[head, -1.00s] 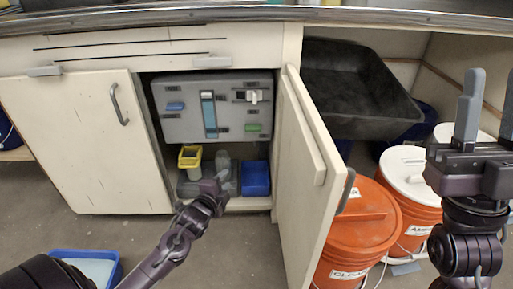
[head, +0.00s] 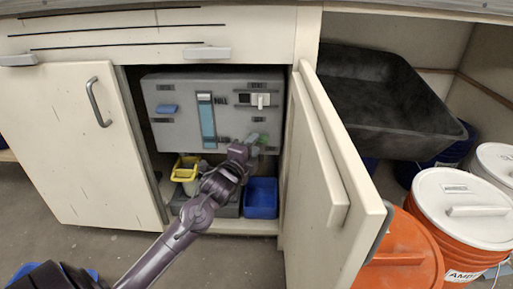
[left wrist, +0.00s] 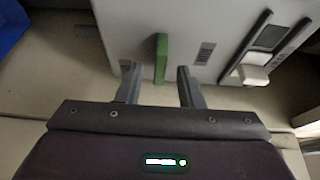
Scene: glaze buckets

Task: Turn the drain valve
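The grey panel (head: 178,125) stands inside the open cabinet. A green handle on its lower right is mostly hidden behind my left gripper (head: 250,142) in the head view. In the left wrist view the green handle (left wrist: 161,58) stands upright, just beyond the gap between my open left gripper's fingers (left wrist: 158,80). The fingers look empty, one on each side of its line; I cannot tell whether they touch it. A blue handle (head: 167,108) is at the panel's left. My right gripper is out of view.
A white switch (head: 261,101) and a blue gauge strip (head: 207,122) are on the panel. Below stand a yellow container (head: 185,170) and a blue bin (head: 261,199). The open right door (head: 325,180) bounds the opening; orange buckets (head: 402,255) stand beyond it.

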